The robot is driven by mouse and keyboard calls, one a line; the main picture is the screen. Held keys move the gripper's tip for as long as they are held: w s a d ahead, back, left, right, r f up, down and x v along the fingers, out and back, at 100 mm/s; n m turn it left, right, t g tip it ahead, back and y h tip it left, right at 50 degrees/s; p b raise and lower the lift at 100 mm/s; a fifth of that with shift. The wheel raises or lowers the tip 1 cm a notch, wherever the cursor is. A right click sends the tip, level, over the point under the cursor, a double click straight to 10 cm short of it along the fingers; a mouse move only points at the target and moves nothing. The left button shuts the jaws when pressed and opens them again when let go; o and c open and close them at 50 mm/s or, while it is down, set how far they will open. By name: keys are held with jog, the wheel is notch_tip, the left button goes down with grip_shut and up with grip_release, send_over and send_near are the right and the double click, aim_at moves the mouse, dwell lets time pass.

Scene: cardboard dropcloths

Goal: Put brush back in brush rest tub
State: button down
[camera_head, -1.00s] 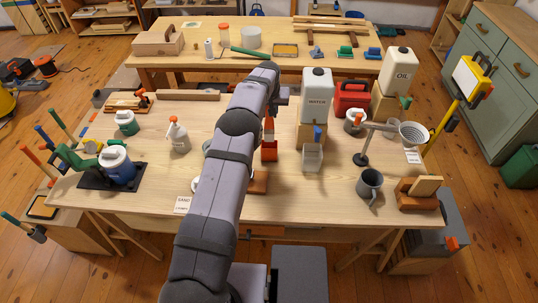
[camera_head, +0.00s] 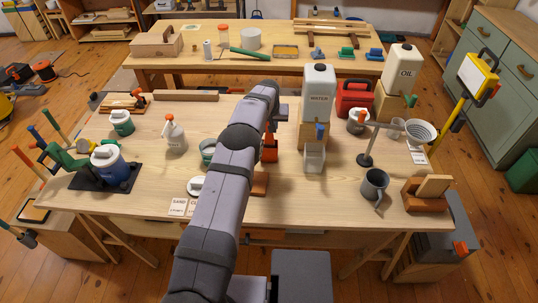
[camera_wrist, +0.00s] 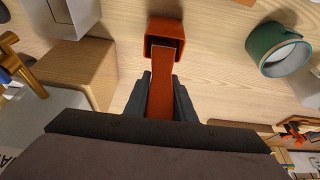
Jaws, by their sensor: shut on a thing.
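The brush (camera_wrist: 161,85) is an orange-red flat strip in the wrist view. My gripper (camera_wrist: 160,80) is shut on it, with a dark finger on each side. The brush's far end reaches the dark opening of a small red square tub (camera_wrist: 178,32), the likely brush rest tub. I cannot tell how deep the end sits in it. In the head view the red tub (camera_head: 269,154) stands on the table, just right of my arm and left of the water container.
The white water container (camera_head: 318,92) on a wooden block (camera_head: 313,134) stands close to the right of the tub. A green jar (camera_wrist: 275,48) stands on its other side. A grey mug (camera_head: 373,185) is at front right.

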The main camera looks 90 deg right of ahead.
jog(key=c, duration=0.9)
grip_release()
jog(key=p+v, duration=0.2)
jog(key=shift+r, duration=0.45)
jog(key=shift+d+p+v, duration=0.2)
jog(key=shift+p+v, duration=1.6)
jog(key=shift+v, duration=1.2)
